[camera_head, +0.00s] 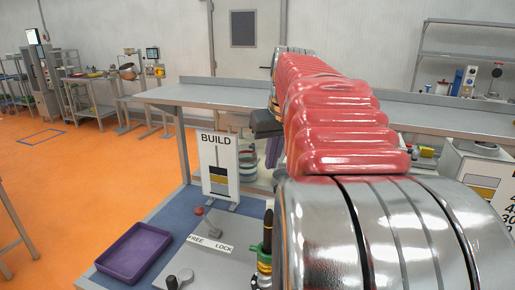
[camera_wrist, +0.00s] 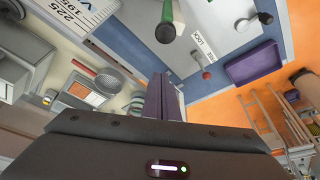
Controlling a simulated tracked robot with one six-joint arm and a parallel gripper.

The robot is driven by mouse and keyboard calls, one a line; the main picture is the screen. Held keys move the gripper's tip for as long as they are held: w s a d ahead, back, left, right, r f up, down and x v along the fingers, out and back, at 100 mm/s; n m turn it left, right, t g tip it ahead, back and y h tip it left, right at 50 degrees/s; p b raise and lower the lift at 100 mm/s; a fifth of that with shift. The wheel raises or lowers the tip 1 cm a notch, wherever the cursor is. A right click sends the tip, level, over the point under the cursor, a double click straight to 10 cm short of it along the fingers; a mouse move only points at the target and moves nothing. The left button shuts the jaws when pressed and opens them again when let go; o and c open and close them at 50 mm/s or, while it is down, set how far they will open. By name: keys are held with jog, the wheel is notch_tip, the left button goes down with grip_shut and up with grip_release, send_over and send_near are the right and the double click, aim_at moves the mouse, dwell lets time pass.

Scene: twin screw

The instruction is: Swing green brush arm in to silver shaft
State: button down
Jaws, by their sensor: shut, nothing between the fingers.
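My gripper (camera_wrist: 166,84) shows in the wrist view with its two long fingers together and nothing between them. In the head view a green piece (camera_head: 267,249) shows beside a dark upright post, partly hidden by my arm. My gripper is not clearly visible there.
A purple tray (camera_head: 135,251) lies on the blue mat at the left. A BUILD card (camera_head: 215,166) stands behind a red-knobbed lever (camera_head: 199,211) and a FREE LOCK label (camera_head: 211,243). A long grey bench (camera_head: 220,95) runs behind. My arm blocks much of the right side.

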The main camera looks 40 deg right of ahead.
jog(key=s+f, duration=0.1)
jog(key=s+a+f, duration=0.1)
jog(key=f, duration=0.1)
jog(key=shift+s+a+f, duration=0.1)
jog(key=shift+s+f, duration=0.05)
jog(key=shift+s, duration=0.25)
jog(key=shift+a, duration=0.1)
dwell(0.4)
